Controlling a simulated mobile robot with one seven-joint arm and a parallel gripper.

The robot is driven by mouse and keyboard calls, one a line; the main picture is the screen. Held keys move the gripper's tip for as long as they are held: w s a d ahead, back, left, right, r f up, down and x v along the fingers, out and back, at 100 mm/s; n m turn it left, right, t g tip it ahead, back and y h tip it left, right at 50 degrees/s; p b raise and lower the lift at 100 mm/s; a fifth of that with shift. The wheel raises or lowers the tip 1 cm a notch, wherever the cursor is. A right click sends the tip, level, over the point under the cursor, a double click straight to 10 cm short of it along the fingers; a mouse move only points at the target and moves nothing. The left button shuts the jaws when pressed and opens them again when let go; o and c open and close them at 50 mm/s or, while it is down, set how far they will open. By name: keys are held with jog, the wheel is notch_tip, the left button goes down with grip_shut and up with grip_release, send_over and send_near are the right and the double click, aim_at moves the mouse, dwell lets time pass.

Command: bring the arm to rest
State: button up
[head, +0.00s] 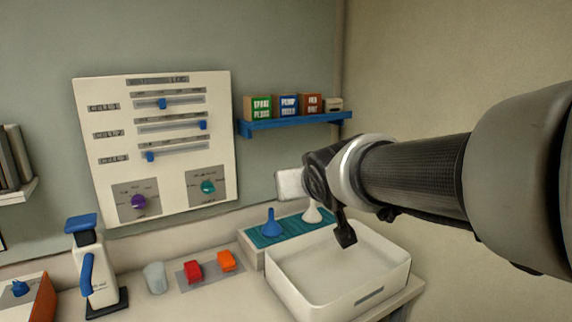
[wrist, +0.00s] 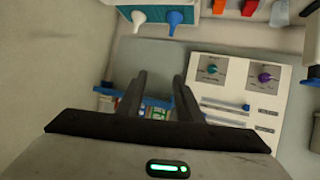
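My arm comes in from the right edge of the head view, stretched out to the left above a white basin. My gripper (head: 345,236) points down over the basin's back part, and a dark finger shows there. In the wrist view my gripper (wrist: 159,78) has two dark fingers standing apart, with nothing seen held between them. Its green status light is lit.
The white basin (head: 387,285) stands on the counter below my gripper. A blue funnel (head: 270,226) and a white funnel (head: 312,212) stand on a teal-topped rack behind it. A blue shelf (head: 292,123) with boxes and a slider panel (head: 110,165) are on the wall.

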jog(key=s+d+f+m+g+h, duration=0.15)
jog(key=s+d+f, duration=0.25)
jog(key=s, duration=0.4)
jog(key=s+d+f+m+g+b, duration=0.1)
jog(key=s+d+f+g, duration=0.25)
jog(key=s, duration=0.35)
jog(key=s+d+f+m+g+h, duration=0.1)
jog(key=s+d+f, duration=0.35)
jog(key=s, duration=0.35)
notch_tip(320, 180, up, 12)
jog(key=p, duration=1.2)
jog(key=shift+s+a+f+g, duration=0.15)
jog(key=shift+s+a+g, duration=0.2)
jog(key=shift+a+g, duration=0.1)
